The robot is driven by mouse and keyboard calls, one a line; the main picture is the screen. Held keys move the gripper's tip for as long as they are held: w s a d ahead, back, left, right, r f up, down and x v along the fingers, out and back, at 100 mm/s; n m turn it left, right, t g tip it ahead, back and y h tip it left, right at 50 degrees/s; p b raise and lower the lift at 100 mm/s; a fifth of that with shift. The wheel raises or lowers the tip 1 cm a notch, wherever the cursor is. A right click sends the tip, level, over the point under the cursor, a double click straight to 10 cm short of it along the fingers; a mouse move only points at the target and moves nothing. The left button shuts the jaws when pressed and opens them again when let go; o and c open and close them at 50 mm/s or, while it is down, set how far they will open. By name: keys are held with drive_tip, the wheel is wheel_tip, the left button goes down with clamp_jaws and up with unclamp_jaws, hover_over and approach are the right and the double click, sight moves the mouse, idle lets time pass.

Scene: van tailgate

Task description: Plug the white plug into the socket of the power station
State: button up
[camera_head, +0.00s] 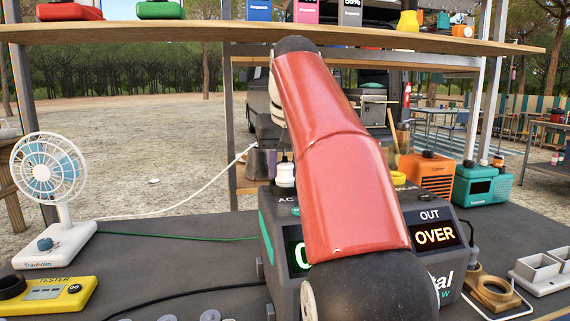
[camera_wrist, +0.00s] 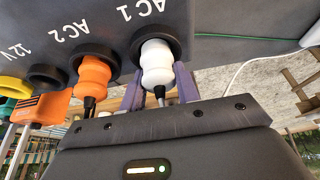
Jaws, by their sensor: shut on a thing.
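The white plug (camera_wrist: 157,65) is in the wrist view, its front end inside the black ring of the AC 1 socket (camera_wrist: 178,42). How deep it sits I cannot tell. My gripper (camera_wrist: 158,86) has its purple fingers on both sides of the plug and is shut on it. In the head view the white plug (camera_head: 285,174) stands upright on the power station (camera_head: 275,238), just left of my red arm. The station's OUT display (camera_head: 435,235) reads OVER.
An orange plug (camera_wrist: 94,77) sits in the neighbouring AC 2 socket, close beside my gripper. A white fan (camera_head: 55,190) and a yellow tester (camera_head: 45,294) stand at left. A shelf (camera_head: 150,32) crosses above. A white cord (camera_head: 190,195) runs from the fan side toward my gripper.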

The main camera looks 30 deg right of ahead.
drive_tip(key=o, duration=1.2)
drive_tip(key=shift+o, duration=0.2)
drive_tip(key=p+v, duration=0.2)
drive_tip(key=v, duration=0.5)
drive_tip(key=shift+r+p, duration=0.3)
drive_tip(key=shift+p, duration=0.05)
drive_tip(key=shift+s+a, duration=0.1)
drive_tip(key=shift+s, duration=0.1)
